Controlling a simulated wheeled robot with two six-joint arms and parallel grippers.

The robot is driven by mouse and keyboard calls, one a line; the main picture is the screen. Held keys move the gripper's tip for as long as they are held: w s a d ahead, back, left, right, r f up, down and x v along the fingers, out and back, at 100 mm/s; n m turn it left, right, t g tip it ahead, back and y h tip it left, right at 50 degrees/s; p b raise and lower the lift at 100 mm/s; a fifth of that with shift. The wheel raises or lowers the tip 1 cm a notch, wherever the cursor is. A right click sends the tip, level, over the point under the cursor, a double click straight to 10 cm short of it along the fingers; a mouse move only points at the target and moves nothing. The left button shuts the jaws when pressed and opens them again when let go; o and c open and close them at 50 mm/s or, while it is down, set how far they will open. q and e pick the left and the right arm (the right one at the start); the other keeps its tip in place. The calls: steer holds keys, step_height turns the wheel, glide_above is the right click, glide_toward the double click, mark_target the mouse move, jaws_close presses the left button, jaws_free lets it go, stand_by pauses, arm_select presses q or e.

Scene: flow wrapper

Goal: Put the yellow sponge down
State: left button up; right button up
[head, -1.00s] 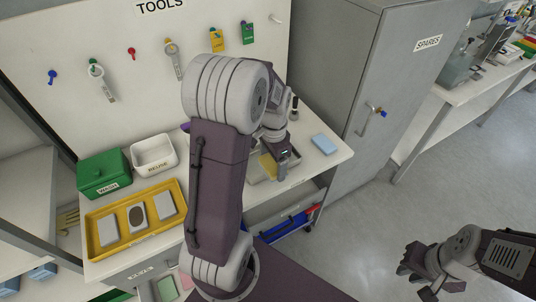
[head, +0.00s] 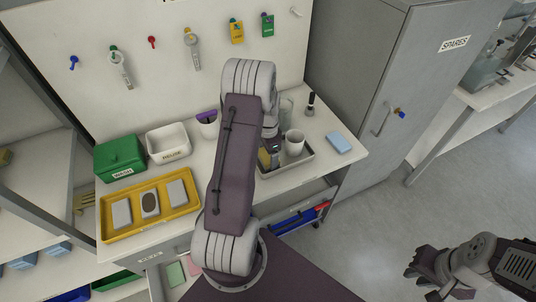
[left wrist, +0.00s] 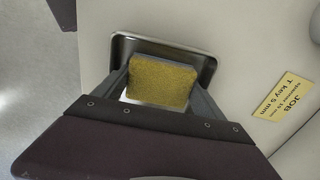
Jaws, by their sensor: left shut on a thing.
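The yellow sponge (left wrist: 160,82) sits between the two fingers of my left gripper (left wrist: 162,88), which is shut on it. In the left wrist view a shallow metal tray (left wrist: 205,66) lies behind and below the sponge; I cannot tell if they touch. In the head view my left gripper (head: 268,160) is at the left part of the grey tray (head: 300,164) on the bench, and my arm hides much of that area. My right gripper (head: 424,278) is at the lower right, over the floor, and its jaw gap is unclear.
A white cup (head: 294,142) stands at the tray. A blue block (head: 339,143) lies right of it. A yellow tray (head: 107,236) with grey pads, a green box (head: 120,157) and a white bin (head: 168,143) are on the left.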

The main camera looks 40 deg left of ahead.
arm_select(q)
steer(key=shift+s+d, duration=0.1)
steer(key=o, duration=1)
steer(key=shift+f, duration=0.1)
steer(key=shift+o, duration=0.2)
step_height(320, 180, up, 12)
steer(key=s+d+n, duration=0.2)
steer(key=s+d, duration=0.4)
steer(key=d, duration=0.3)
steer(key=s+d+f+n+t, duration=0.1)
steer(key=s+d+n, duration=0.2)
steer(key=s+d, duration=0.3)
steer(key=d, duration=0.4)
steer(key=shift+s+f+n, duration=0.3)
steer(key=shift+s, duration=0.05)
